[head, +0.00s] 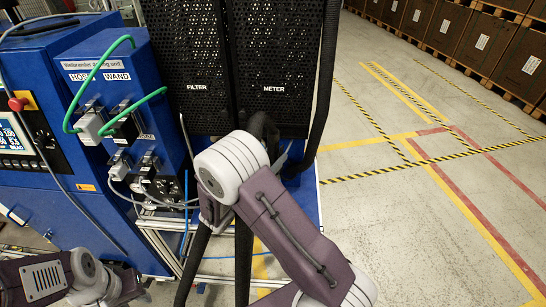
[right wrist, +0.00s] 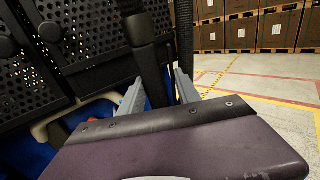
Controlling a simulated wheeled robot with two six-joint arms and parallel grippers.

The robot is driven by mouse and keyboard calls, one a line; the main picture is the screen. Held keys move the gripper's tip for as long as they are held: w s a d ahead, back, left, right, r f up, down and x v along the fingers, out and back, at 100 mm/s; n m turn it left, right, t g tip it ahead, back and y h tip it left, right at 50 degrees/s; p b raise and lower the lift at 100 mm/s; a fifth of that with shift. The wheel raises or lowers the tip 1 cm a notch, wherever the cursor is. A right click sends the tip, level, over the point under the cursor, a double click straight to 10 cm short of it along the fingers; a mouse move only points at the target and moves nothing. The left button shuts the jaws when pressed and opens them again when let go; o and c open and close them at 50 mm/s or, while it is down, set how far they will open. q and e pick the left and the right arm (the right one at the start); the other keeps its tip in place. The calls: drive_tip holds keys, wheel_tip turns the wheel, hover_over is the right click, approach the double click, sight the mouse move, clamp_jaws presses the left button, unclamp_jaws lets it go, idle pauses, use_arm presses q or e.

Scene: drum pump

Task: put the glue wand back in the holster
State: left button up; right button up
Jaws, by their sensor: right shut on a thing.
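My right gripper (right wrist: 158,76) has its two grey fingers on either side of a black upright shaft, which looks like part of the glue wand (right wrist: 149,62). Its upper end leans in front of the perforated black panel. In the head view my right wrist hides the fingers, and a black curved piece (head: 262,127) shows just above the wrist. I cannot make out the holster for certain in either view. My left arm enters at the lower left of the head view, with no fingers showing.
The blue machine (head: 60,80) has plugs and green cables at its HOSE and WAND panel. Perforated black panels marked FILTER (head: 196,60) and METER (head: 272,60) stand beside it. A thick black hose (head: 325,80) hangs at their right. Open marked floor (head: 430,200) lies right; crates stand behind.

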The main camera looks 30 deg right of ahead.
drive_tip(key=shift+f+b, duration=2.6)
drive_tip(key=shift+f, duration=0.85)
drive_tip(key=o, duration=1)
drive_tip(key=shift+c, duration=0.2)
drive_tip(key=v, duration=1.1)
drive_tip(key=shift+p, duration=0.45)
drive_tip(key=shift+d, duration=0.1)
